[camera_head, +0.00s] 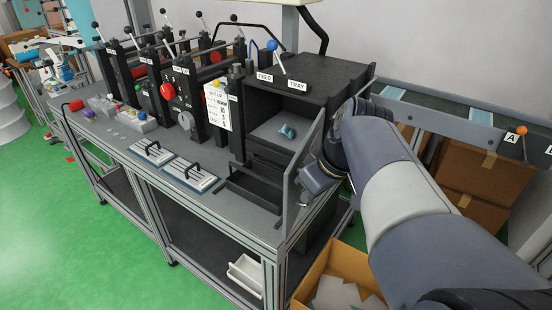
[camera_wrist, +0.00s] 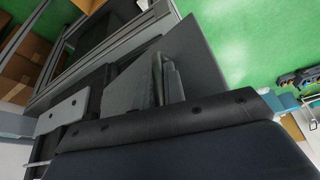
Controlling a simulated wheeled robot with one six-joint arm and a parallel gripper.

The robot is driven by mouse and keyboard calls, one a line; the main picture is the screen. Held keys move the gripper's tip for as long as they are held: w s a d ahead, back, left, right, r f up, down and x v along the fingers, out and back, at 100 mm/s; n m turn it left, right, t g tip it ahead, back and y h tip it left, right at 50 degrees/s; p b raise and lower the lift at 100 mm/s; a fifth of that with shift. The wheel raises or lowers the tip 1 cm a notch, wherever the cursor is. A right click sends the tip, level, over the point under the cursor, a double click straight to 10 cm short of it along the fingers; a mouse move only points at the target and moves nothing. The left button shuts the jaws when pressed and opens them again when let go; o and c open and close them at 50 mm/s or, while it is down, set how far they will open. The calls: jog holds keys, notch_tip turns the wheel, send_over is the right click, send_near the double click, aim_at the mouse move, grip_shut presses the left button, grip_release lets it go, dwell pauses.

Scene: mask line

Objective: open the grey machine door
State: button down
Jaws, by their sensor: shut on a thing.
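The grey machine door (camera_head: 303,172) stands swung out from the right side of the dark machine (camera_head: 315,75) labelled FEED TRAY, seen almost edge-on. The machine's front is open, and a small blue thing (camera_head: 287,131) lies on a light surface inside. My gripper (camera_wrist: 158,82) is at the right side of the door, shut on it. Whether it holds a handle or the panel cannot be told. In the head view the fingertips are hidden by the door and my wrist. In the wrist view the door (camera_wrist: 205,62) is a dark grey panel beyond the jaws.
The door stands over the right end of the workbench (camera_head: 215,205), beside a black open tray (camera_head: 255,190). A cardboard box (camera_head: 335,270) of sheets stands on the floor below my arm. A rail (camera_head: 450,120) and cartons are at the right.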

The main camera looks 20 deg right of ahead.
dwell(0.3)
jog(key=c, duration=1.5)
grip_release()
jog(key=shift+d+r, duration=0.1)
jog(key=v, duration=1)
jog(key=shift+r, duration=0.3)
jog(key=shift+s, duration=0.1)
jog(key=x, duration=1.1)
